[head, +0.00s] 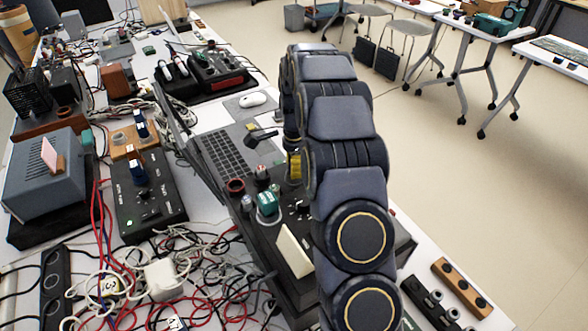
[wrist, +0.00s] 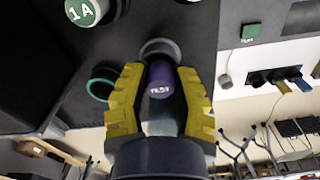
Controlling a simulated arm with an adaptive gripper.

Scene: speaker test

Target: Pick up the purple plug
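The purple plug (wrist: 160,80) with white lettering shows in the wrist view, between the two yellow fingers of my gripper (wrist: 160,72). The fingers stand on either side of it, with a narrow gap visible on each side, so my gripper looks open around the plug. A grey ring (wrist: 160,46) lies just beyond the plug. In the head view my gripper (head: 295,166) is partly hidden by my arm, over the dark device (head: 256,228). I cannot make out the purple plug in the head view.
A green plug marked 1A (wrist: 86,10) and a teal ring (wrist: 102,84) are near the fingers. A laptop (head: 222,155) stands beside the device in the head view. Tangled cables (head: 200,275) cover the table at front left, with a black control box (head: 150,195) behind them.

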